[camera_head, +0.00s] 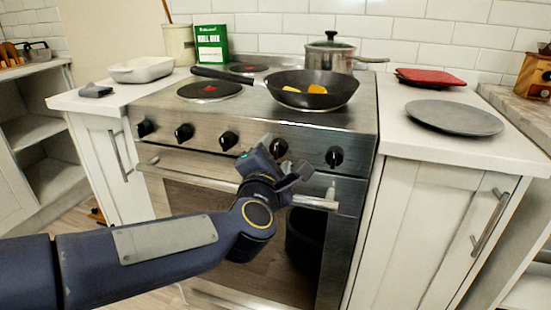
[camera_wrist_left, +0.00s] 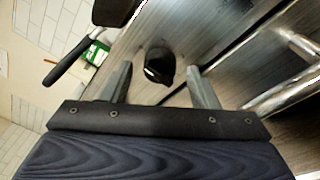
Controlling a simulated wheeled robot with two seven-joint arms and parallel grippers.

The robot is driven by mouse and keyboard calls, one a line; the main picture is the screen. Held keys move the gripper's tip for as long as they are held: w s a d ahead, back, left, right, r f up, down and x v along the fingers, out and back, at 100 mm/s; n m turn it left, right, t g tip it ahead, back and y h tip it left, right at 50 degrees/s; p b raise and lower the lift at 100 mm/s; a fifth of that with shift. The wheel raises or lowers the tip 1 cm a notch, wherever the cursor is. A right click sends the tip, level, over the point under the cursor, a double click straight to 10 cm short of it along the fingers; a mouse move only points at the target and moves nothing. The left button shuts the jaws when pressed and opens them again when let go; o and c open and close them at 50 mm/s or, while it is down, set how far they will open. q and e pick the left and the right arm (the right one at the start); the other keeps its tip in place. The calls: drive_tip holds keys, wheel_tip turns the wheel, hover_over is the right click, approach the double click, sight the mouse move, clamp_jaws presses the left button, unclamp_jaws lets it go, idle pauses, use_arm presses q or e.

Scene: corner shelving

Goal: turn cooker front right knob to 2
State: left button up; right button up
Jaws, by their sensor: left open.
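The cooker (camera_head: 200,118) has a steel front with a row of several black knobs. The rightmost knob (camera_head: 334,157) is clear of my gripper. The knob to its left (camera_head: 278,148) shows just above my left gripper (camera_head: 276,168), which is open in front of the panel. In the left wrist view, one black knob (camera_wrist_left: 158,64) lies ahead, between and slightly beyond the open fingers of my left gripper (camera_wrist_left: 160,80). I see no contact with it. Dial markings are too small to read. My right gripper is out of view.
A black frying pan (camera_head: 312,90) with yellow food sits on the hob, near a lidded pot (camera_head: 330,54). The oven handle (camera_head: 315,202) runs below the knobs, close to my left wrist. Counters flank the cooker, with a grey plate (camera_head: 454,118) at right.

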use_arm(q)
drive_tip(key=shift+w, duration=0.2)
drive_tip(key=shift+c, duration=0.4)
drive_tip(key=c, duration=0.9)
